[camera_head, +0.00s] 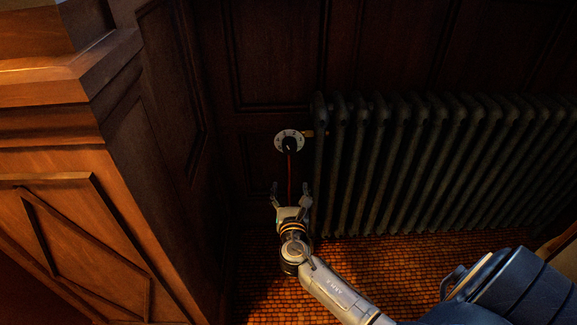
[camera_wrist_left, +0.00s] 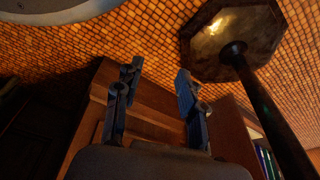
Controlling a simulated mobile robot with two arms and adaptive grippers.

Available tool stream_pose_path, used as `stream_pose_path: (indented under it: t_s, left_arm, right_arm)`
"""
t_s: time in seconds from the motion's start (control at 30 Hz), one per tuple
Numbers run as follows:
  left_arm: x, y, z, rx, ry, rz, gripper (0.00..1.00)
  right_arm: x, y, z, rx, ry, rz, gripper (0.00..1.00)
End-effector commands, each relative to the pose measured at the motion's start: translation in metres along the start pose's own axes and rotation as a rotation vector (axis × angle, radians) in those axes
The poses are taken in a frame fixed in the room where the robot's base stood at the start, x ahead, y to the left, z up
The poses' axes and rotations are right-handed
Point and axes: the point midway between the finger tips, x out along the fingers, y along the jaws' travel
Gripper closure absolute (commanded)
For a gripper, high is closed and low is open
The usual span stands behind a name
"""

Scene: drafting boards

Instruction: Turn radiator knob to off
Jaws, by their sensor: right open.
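The radiator knob (camera_head: 290,144) is a small dark handle on a round white dial (camera_head: 279,139) with dark marks, on the wood panelling at the radiator's left end. The marks are too small to read. My right gripper (camera_head: 290,187) is open just below the dial, fingers pointing up towards it and apart from the knob. A thin reddish pipe (camera_head: 291,172) runs down from the knob between its fingers. In the left wrist view my left gripper (camera_wrist_left: 158,73) has its fingers spread and empty, with no knob in sight.
The dark ribbed radiator (camera_head: 430,165) fills the right side. A wood-panelled block (camera_head: 80,215) stands close on the left. The tiled floor (camera_head: 390,262) lies below. The left wrist view shows a pole (camera_wrist_left: 268,110) on an octagonal base (camera_wrist_left: 205,55) and a wooden piece of furniture (camera_wrist_left: 150,95).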

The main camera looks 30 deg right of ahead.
Motion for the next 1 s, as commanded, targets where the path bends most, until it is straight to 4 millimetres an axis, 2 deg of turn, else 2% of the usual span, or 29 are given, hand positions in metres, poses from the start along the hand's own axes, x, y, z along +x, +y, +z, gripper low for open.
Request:
stream_pose_path:
  t_s: [0.1, 0.27, 0.47, 0.7, 1.0]
  left_arm:
    - [-0.002, -0.002, -0.003, 0.000, 0.003, -0.003, 0.60]
    - [-0.010, -0.002, -0.009, -0.001, 0.009, -0.003, 0.60]
    - [-0.028, -0.002, -0.022, -0.003, 0.024, -0.004, 0.60]
    - [-0.060, -0.004, -0.037, -0.007, 0.043, -0.007, 0.60]
    - [-0.087, -0.005, -0.045, -0.009, 0.054, -0.009, 0.60]
  right_arm:
    - [0.005, 0.002, 0.018, -0.058, -0.056, -0.006, 0.31]
    - [0.025, 0.002, 0.022, -0.065, -0.063, -0.008, 0.31]
    - [0.068, 0.001, 0.023, -0.063, -0.062, -0.009, 0.31]
    - [0.114, 0.001, 0.025, -0.061, -0.059, -0.008, 0.31]
    - [0.138, 0.001, 0.027, -0.061, -0.057, -0.007, 0.31]
